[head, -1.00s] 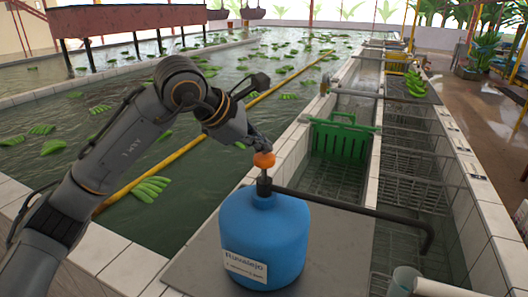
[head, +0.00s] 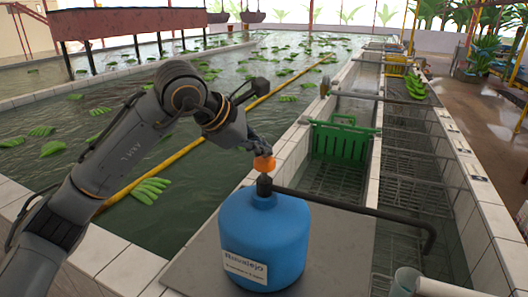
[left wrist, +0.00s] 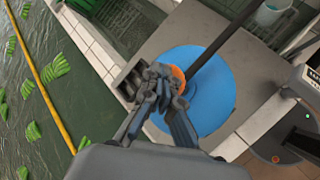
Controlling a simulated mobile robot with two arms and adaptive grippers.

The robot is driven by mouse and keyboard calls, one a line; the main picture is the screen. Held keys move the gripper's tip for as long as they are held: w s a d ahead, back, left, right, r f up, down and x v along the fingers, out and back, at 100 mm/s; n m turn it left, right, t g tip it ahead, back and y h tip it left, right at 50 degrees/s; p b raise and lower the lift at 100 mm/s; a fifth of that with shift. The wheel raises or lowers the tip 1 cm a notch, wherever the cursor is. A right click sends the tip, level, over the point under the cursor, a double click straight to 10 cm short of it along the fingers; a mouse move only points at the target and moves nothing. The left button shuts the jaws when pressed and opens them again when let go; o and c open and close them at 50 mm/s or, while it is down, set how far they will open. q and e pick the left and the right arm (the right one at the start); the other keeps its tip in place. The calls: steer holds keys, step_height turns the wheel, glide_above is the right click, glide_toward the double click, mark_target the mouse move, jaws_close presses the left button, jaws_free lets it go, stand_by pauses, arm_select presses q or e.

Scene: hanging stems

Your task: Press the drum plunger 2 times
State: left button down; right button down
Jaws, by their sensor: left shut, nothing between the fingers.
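The blue drum (head: 265,238) stands upright on a grey slab, with a white label on its front. Its orange plunger knob (head: 264,164) sits on top, above a dark collar with a long dark spout bending to the right. My left gripper (head: 257,148) is shut, with its fingertips at the top of the knob, apparently touching it. In the left wrist view my left gripper (left wrist: 162,84) partly covers the orange knob (left wrist: 178,74), with the blue drum (left wrist: 212,98) below. My right gripper is not in view.
A green crate (head: 342,140) stands in the sink trough right of the drum. Water with floating green bananas (head: 150,190) lies left, beyond the tiled edge.

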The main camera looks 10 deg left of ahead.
mark_target(262, 160)
arm_select(q)
steer(key=shift+f+b, duration=0.4)
steer(key=shift+f, duration=0.3)
steer(key=shift+w+r+p, duration=0.1)
steer(key=shift+r+p, duration=0.9)
steer(key=shift+r, duration=0.95)
step_height(262, 160, up, 5)
steer(key=p, duration=0.3)
steer(key=shift+r+p, duration=0.15)
steer(key=shift+p, duration=0.15)
